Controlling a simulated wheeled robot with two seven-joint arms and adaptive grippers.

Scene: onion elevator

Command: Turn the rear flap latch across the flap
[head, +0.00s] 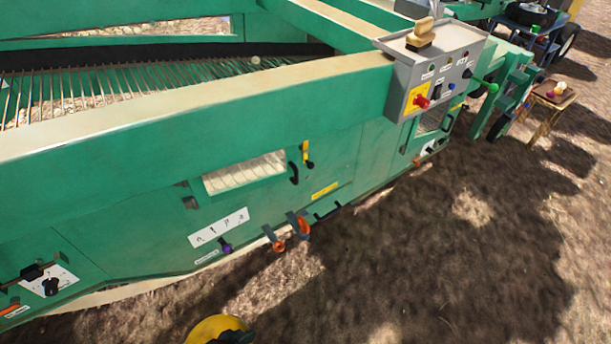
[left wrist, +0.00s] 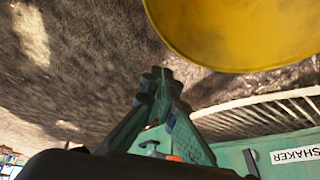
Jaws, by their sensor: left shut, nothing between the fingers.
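A yellow latch (head: 305,152) with a dark knob at its lower end stands roughly upright on the green side panel, right of a slatted window. A black handle (head: 294,172) is beside it. The frames do not show for certain whether this is the rear flap latch. My left gripper (head: 232,337) is only a dark tip at the bottom edge of the head view, low and apart from the latch. In the left wrist view its fingers (left wrist: 162,78) are together and empty. No latch is clear in that view. My right gripper is out of view.
A rounded yellow object (head: 212,328) is close by my left gripper and shows large in the wrist view (left wrist: 240,25). Orange-tipped levers (head: 303,226) and a purple knob (head: 226,247) stick out low on the panel. A grey control box (head: 430,75) stands right. Bare soil lies in front.

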